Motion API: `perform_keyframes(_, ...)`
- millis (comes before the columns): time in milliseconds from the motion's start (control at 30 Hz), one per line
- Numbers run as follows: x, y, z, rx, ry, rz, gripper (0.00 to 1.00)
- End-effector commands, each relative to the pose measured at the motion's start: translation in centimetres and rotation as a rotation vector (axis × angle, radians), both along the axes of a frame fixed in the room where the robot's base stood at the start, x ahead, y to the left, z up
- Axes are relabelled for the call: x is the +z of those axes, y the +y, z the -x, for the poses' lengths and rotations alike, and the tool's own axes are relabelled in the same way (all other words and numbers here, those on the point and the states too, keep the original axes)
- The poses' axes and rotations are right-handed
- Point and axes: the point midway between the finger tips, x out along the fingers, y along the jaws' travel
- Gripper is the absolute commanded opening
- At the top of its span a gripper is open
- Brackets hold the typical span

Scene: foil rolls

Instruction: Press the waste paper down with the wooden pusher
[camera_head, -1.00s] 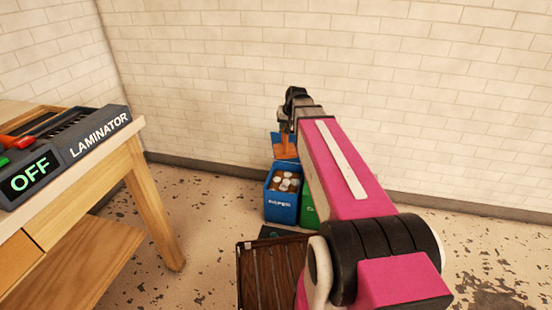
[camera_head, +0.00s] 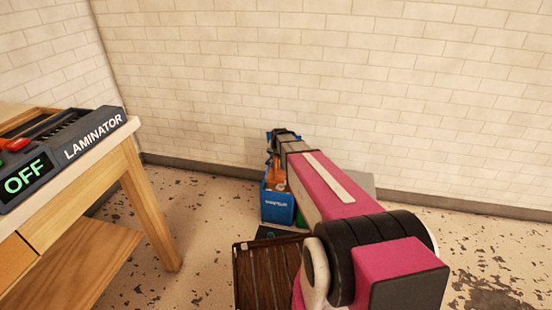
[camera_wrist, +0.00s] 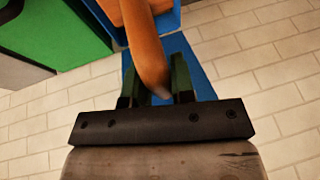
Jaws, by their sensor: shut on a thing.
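The blue bin (camera_head: 278,210) with a paper label stands on the floor by the back wall. My gripper (camera_head: 273,160) is over its opening and is low, near the rim. In the wrist view my gripper (camera_wrist: 155,78) is shut on the orange-brown wooden pusher (camera_wrist: 143,40), with its two dark green fingers on either side of the handle. The pusher's far end points into the blue bin (camera_wrist: 178,22) and is out of frame there. In the head view a little of the orange-brown pusher shows inside the bin; the waste paper is mostly hidden, and contact cannot be told.
A green bin (camera_wrist: 55,30) stands beside the blue one, mostly behind my arm in the head view. A brown slatted crate (camera_head: 262,275) is in front on the floor. A wooden table (camera_head: 150,205) with a laminator (camera_head: 75,150) reading OFF stands at left. The brick wall is close behind.

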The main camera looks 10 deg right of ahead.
Motion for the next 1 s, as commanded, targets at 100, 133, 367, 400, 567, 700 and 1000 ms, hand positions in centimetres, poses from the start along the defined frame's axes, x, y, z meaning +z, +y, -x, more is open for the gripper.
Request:
perform_keyframes(100, -1.1, 0.0, -0.3, -0.011, -0.002, 0.000, 0.00)
perform_keyframes(133, -1.2, 0.1, -0.3, -0.013, -0.003, 0.000, 0.00)
perform_keyframes(367, -1.8, 0.1, -0.3, -0.016, -0.003, -0.001, 0.00)
perform_keyframes(400, -2.0, 0.1, -0.3, -0.016, -0.003, -0.001, 0.00)
perform_keyframes(567, -3.0, 0.1, -0.3, -0.016, -0.003, -0.001, 0.00)
perform_keyframes(700, -4.1, 0.1, -0.3, -0.016, -0.003, -0.001, 0.00)
perform_keyframes(1000, -6.6, 0.1, -0.3, -0.015, -0.003, -0.001, 0.00)
